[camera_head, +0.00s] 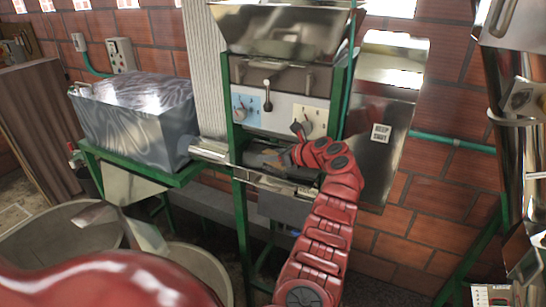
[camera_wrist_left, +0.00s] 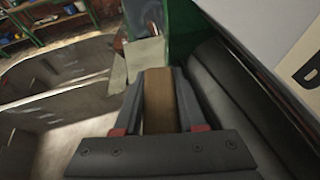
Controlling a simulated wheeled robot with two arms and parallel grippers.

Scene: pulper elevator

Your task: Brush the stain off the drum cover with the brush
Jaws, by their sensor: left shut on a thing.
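My left gripper (camera_head: 272,158) is inside the green-framed machine, below its control panel, and small in the head view. In the left wrist view my left gripper (camera_wrist_left: 158,78) is shut on a brown, wood-coloured block, which I take to be the brush (camera_wrist_left: 158,105). Its bristles cannot be made out. A dark grey curved surface, apparently the drum cover (camera_wrist_left: 240,95), runs close along the right of the gripper. I cannot tell whether the brush touches it. No stain can be made out. My right gripper is not in view.
The control panel (camera_head: 280,115) with knobs sits just above the gripper. A green post (camera_head: 240,200) stands to its left. A metal box (camera_head: 135,115) rests on a green stand at left. Large round basins (camera_head: 60,235) stand below. A shiny metal sheet (camera_head: 385,120) is at right.

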